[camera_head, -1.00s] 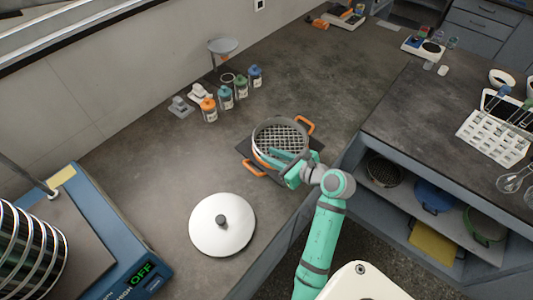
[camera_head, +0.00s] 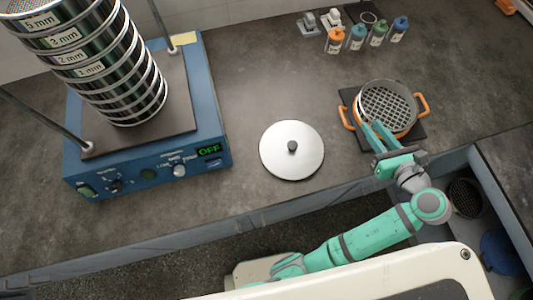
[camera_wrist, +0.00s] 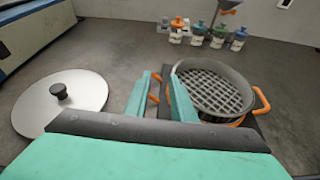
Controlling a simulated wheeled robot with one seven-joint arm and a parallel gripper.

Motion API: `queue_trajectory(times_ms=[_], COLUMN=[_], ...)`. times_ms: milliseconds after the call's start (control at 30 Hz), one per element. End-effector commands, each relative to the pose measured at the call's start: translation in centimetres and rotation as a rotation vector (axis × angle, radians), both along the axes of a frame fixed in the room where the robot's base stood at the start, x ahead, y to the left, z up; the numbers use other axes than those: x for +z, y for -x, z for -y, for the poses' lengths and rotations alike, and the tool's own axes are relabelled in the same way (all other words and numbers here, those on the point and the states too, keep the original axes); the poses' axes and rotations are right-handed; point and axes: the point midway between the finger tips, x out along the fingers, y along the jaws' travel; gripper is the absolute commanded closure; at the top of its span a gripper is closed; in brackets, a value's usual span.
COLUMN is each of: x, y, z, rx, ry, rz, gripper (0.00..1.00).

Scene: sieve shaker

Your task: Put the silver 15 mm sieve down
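The silver sieve (camera_head: 388,104), round with a coarse mesh, sits on an orange-handled pot (camera_head: 424,104) on a dark square plate on the counter. The sieve (camera_wrist: 215,88) also shows in the wrist view, with an orange handle (camera_wrist: 262,101) beside it. Its size label is not readable. My gripper (camera_head: 371,130) is at the near left side of the sieve. In the wrist view my gripper (camera_wrist: 158,82) has its fingers apart, with nothing held between them; the sieve wall is just right of the right finger. Whether that finger touches the wall is unclear.
A round lid (camera_head: 292,150) with a dark knob lies on the counter left of the pot. A blue shaker (camera_head: 146,150) reading OFF, with a stack of sieves (camera_head: 90,60), stands further left. Several small bottles (camera_head: 356,38) stand behind. Counter between lid and bottles is clear.

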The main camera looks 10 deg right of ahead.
Motion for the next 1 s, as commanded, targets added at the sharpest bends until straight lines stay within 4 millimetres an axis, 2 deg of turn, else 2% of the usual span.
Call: queue_trajectory(times_ms=[33, 67, 100, 233, 300, 400, 500, 600, 767, 867, 1000], x=[-0.1, 0.1, 0.4, 2.1, 3.2, 4.8, 6.2, 7.2, 7.7, 7.1, 5.1], y=[-1.3, -2.1, -3.0, -5.0, -5.1, -4.5, -3.3, -1.5, 1.6, 3.6, 6.3], z=[-2.7, -4.4, -6.8, -15.0, -18.9, -23.7, -27.4, -30.1, -32.7, -33.6, -34.4], rx=[0.033, 0.051, 0.078, 0.16, 0.197, 0.235, 0.259, 0.265, 0.225, 0.165, 0.029], ry=[-0.051, -0.085, -0.143, -0.373, -0.513, -0.73, -0.962, -1.207, -1.611, -1.865, -2.208], rz=[0.044, 0.077, 0.125, 0.281, 0.351, 0.433, 0.489, 0.52, 0.517, 0.481, 0.391], gripper=[0.77, 0.77, 0.77, 0.77, 0.77, 0.77, 0.77, 0.77, 0.77, 0.77, 0.77])
